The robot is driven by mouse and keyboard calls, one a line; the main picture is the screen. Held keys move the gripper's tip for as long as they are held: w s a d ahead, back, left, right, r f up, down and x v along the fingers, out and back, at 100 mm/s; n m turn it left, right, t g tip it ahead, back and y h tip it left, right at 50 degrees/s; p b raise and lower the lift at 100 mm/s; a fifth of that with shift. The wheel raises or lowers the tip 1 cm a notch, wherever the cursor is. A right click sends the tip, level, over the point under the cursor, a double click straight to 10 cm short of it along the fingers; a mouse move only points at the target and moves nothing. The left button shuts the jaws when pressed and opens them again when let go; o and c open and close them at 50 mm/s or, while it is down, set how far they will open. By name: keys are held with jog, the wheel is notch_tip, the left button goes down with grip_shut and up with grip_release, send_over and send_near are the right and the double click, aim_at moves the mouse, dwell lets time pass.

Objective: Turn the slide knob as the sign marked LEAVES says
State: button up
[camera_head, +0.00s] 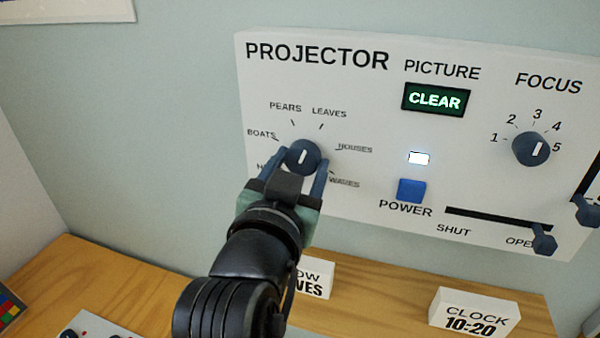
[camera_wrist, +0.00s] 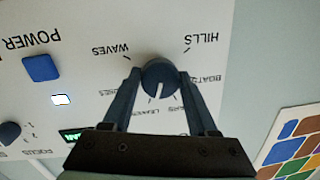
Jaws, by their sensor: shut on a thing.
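The slide knob (camera_head: 302,155) is a round dark blue dial on the white projector panel. Around it are the labels PEARS, LEAVES, HOUSES, WAVES, BOATS and one mostly hidden, which reads HILLS in the wrist view. My gripper (camera_head: 297,168) is shut on the knob, one finger at each side; the wrist view shows the knob (camera_wrist: 160,76) between both fingers. Its white line points up and slightly right in the head view, toward the LEAVES side; exact alignment with the tick is hard to tell. A white sign (camera_head: 319,279) behind my arm shows only "OW" and "VES".
The panel has a green CLEAR display (camera_head: 435,100), a blue POWER button (camera_head: 411,190), a FOCUS knob (camera_head: 531,149) and a slider (camera_head: 543,242) near OPEN. A clock block (camera_head: 473,312) reading 10:20 stands on the wooden table (camera_head: 385,292).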

jog(key=shift+m, duration=0.5)
jog(key=o, duration=1.4)
jog(key=shift+p+v, duration=4.45)
jog(key=shift+v, duration=2.05)
